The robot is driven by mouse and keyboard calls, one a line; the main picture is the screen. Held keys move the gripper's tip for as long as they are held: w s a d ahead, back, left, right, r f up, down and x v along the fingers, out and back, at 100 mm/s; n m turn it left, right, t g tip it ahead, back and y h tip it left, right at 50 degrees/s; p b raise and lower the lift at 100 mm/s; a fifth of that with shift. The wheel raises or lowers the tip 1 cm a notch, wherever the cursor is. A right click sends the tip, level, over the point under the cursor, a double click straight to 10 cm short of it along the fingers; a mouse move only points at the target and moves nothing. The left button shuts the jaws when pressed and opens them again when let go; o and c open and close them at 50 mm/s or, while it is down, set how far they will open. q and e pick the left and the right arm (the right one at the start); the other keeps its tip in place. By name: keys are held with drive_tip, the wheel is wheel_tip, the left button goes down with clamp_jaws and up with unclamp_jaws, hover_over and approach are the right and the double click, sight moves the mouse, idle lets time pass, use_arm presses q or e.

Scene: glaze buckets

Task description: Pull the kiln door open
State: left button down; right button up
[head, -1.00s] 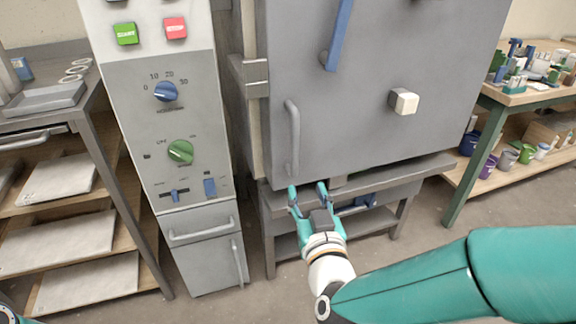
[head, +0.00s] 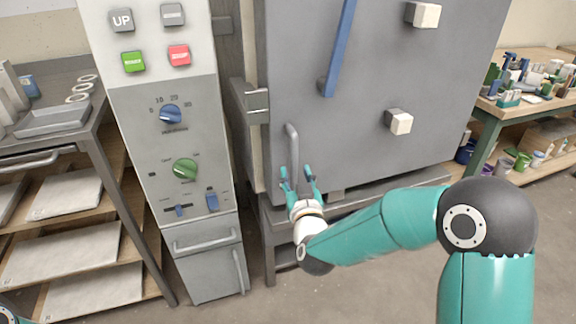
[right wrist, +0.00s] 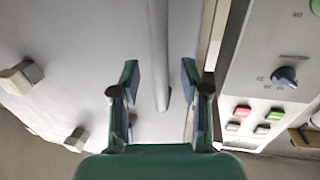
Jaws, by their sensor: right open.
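The grey kiln door (head: 365,70) fills the middle of the head view and looks shut. Its vertical bar handle (head: 293,148) is near the door's lower left edge. My right gripper (head: 298,174) is open at the lower end of this handle, its fingers pointing up toward the door. In the right wrist view the handle (right wrist: 159,50) runs between the two spread fingers (right wrist: 158,85), with gaps on both sides. I cannot tell how far the handle reaches in depth between them. Only a sliver of my left arm shows at the lower left corner.
The control panel (head: 150,140) with buttons and knobs stands just left of the door. A blue lever (head: 338,50) and white blocks (head: 399,122) stick out of the door. A rack (head: 85,150) is at far left, a workbench (head: 490,115) at right. Floor in front is clear.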

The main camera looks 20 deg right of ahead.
sight(294, 169)
drive_tip(key=shift+w+d, duration=0.15)
drive_tip(key=shift+w, duration=0.8)
drive_tip(key=shift+w+d, duration=0.15)
drive_tip(key=shift+w, duration=0.8)
clamp_jaws()
